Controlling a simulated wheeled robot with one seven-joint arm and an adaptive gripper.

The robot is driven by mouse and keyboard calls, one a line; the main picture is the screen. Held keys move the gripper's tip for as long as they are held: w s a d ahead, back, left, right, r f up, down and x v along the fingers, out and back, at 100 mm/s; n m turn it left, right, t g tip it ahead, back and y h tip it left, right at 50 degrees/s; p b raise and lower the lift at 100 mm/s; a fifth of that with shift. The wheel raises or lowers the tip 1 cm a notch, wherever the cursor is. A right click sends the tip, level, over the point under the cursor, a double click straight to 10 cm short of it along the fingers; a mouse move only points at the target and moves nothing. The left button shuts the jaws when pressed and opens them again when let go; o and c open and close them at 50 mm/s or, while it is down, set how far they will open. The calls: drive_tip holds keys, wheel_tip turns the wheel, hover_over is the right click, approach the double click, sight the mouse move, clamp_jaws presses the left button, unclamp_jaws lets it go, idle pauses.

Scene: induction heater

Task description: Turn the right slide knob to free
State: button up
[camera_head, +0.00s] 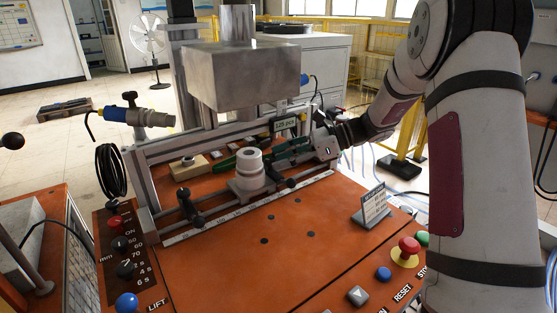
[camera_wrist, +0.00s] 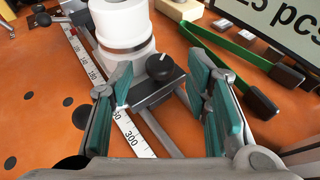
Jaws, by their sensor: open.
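The right slide knob (camera_wrist: 160,66) is a round black knob with a white pointer line, in the wrist view. It sits on a dark slide block (camera_wrist: 152,88) beside a white and grey cylindrical part (camera_wrist: 120,25). The pointer slants toward the upper right; no lettering by it is readable. My gripper (camera_wrist: 165,82) is open, its teal-padded fingers on either side of the knob in the picture; I cannot tell whether they touch it. In the head view my gripper (camera_head: 287,150) reaches in from the right, just right of the cylindrical part (camera_head: 249,168).
A heavy metal block (camera_head: 240,78) hangs above the work area. A ruler strip (camera_wrist: 133,138) runs along the slide rails. A small sign (camera_head: 374,204) and buttons stand at the right front. The orange tabletop (camera_head: 245,262) is mostly clear.

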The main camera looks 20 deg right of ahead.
drive_tip(key=shift+w+a+f, duration=0.2)
drive_tip(key=shift+a+f, duration=0.05)
drive_tip(key=shift+a, duration=0.3)
clamp_jaws()
drive_tip(key=n+g, duration=0.2)
drive_tip(key=g, duration=0.1)
drive_tip(key=shift+w+n+y, duration=0.3)
drive_tip(key=shift+w+y, duration=0.05)
drive_tip(key=shift+y, duration=0.05)
drive_tip(key=shift+w+n+g, duration=0.1)
drive_tip(key=shift+n+g, duration=0.9)
drive_tip(key=shift+g, duration=0.2)
